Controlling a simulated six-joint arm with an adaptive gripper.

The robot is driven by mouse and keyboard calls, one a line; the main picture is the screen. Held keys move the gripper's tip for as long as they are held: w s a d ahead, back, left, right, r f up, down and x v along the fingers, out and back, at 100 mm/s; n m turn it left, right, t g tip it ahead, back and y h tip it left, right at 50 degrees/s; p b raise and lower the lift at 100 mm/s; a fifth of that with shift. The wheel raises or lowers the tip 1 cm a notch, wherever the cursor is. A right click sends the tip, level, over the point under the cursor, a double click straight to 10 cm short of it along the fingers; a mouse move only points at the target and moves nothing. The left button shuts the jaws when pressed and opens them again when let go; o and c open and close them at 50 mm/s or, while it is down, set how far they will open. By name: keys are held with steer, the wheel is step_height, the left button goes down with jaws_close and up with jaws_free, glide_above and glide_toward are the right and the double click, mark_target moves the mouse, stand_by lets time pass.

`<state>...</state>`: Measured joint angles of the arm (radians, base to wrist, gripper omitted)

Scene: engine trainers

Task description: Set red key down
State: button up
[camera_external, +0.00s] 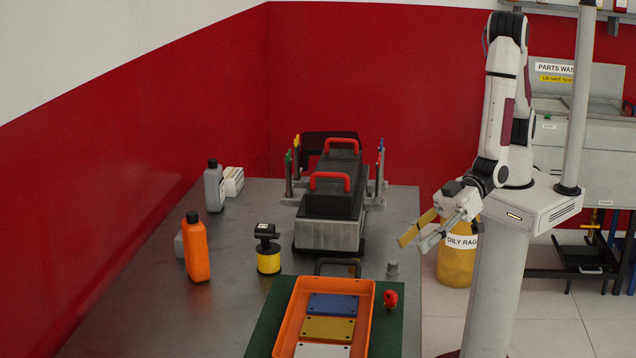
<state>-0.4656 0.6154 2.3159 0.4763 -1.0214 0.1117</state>
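A small red piece (390,298), which looks like the red key, is on the green mat (389,340) just right of the orange tray. Its exact shape is too small to tell. My gripper (413,242) is in the air beyond and above it, near the right edge of the table. Its two fingers point down and left and look spread apart, one yellowish and one grey. I see nothing held between them.
The orange tray (283,326) holds blue, yellow and white plates. A dark engine trainer (330,204) with red handles and coloured-topped posts stands behind. An orange bottle (196,250), grey bottle (214,188) and black-and-yellow item (268,254) stand left. The left foreground table is clear.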

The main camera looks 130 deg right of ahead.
steer(key=s+d+r+n+g+y, duration=0.15)
steer(key=s+d+r+g, duration=0.4)
steer(key=s+r, duration=0.7)
steer(key=s+d+r+g, duration=0.1)
steer(key=s+d, duration=0.3)
steer(key=s, duration=0.3)
steer(key=s+d+r+h, duration=0.1)
steer(key=s+d, duration=0.3)
steer(key=s, duration=0.4)
steer(key=s+d+r+g+h, duration=0.1)
steer(key=s+d+r, duration=0.1)
steer(key=s, duration=0.5)
steer(key=shift+s+d+r+g, duration=0.35)
steer(key=shift+s+d, duration=0.05)
steer(key=shift+d, duration=0.5)
steer(key=shift+n, duration=0.25)
steer(key=shift+c, duration=0.6)
